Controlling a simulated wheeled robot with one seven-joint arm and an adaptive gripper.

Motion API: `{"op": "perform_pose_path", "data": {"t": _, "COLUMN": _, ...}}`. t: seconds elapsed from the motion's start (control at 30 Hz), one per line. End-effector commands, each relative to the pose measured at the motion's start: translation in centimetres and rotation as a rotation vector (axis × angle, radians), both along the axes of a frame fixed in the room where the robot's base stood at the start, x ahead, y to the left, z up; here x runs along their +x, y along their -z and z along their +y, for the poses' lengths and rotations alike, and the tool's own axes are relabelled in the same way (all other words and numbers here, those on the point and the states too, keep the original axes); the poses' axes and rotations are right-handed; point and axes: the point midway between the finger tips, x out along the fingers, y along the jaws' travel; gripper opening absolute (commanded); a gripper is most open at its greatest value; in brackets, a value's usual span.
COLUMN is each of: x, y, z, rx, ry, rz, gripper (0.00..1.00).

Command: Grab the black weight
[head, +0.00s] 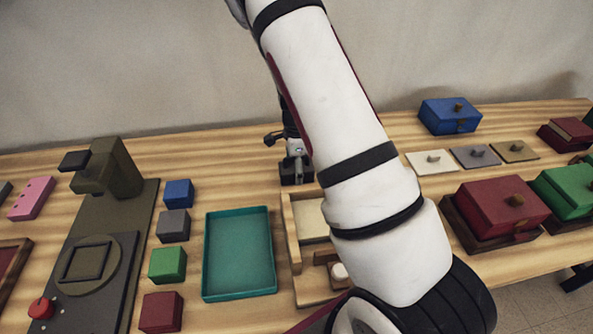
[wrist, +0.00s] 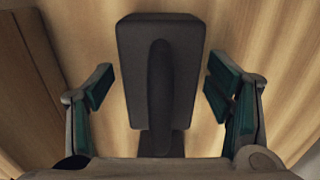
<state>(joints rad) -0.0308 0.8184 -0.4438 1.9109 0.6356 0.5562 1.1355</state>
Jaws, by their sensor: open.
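The black weight (wrist: 186,62) is a dark block with a darker rounded bar along its middle. It fills the centre of the wrist view. My gripper (wrist: 160,88) is open, with one green-padded finger on each side of the weight. Gaps show between both pads and the block. In the head view my gripper (head: 292,146) is at the back of the table, partly behind my arm. A black shape, probably the weight (head: 290,173), stands just below it there. Its lower part and far side are hidden.
A wooden tray (head: 286,226) stands just in front, partly covered by my arm. A teal tray (head: 239,293) and coloured cubes (head: 174,225) lie to the left. A blue box (head: 447,116) and small knobbed plates (head: 476,157) are to the right. The wall is behind.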

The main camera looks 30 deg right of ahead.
Motion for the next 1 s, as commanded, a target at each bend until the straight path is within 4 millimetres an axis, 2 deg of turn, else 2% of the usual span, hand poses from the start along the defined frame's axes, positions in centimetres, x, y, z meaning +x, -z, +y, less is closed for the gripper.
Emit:
{"op": "perform_pose_path", "data": {"t": 0.17, "x": 0.0, "y": 0.0, "z": 0.0, "rx": 0.000, "ry": 0.000, "rz": -0.001, "gripper": 0.73}}
{"op": "perform_pose_path", "data": {"t": 0.4, "x": 0.0, "y": 0.0, "z": 0.0, "rx": 0.000, "ry": -0.001, "rz": -0.001, "gripper": 0.19}}
{"op": "perform_pose_path", "data": {"t": 0.5, "x": 0.0, "y": 0.0, "z": 0.0, "rx": 0.000, "ry": -0.001, "rz": -0.001, "gripper": 0.00}}
{"op": "perform_pose_path", "data": {"t": 0.83, "x": 0.2, "y": -0.5, "z": 0.0, "rx": -0.001, "ry": -0.001, "rz": -0.005, "gripper": 0.00}}
{"op": "perform_pose_path", "data": {"t": 1.0, "x": 0.3, "y": -2.3, "z": 0.0, "rx": -0.002, "ry": -0.002, "rz": -0.008, "gripper": 0.00}}
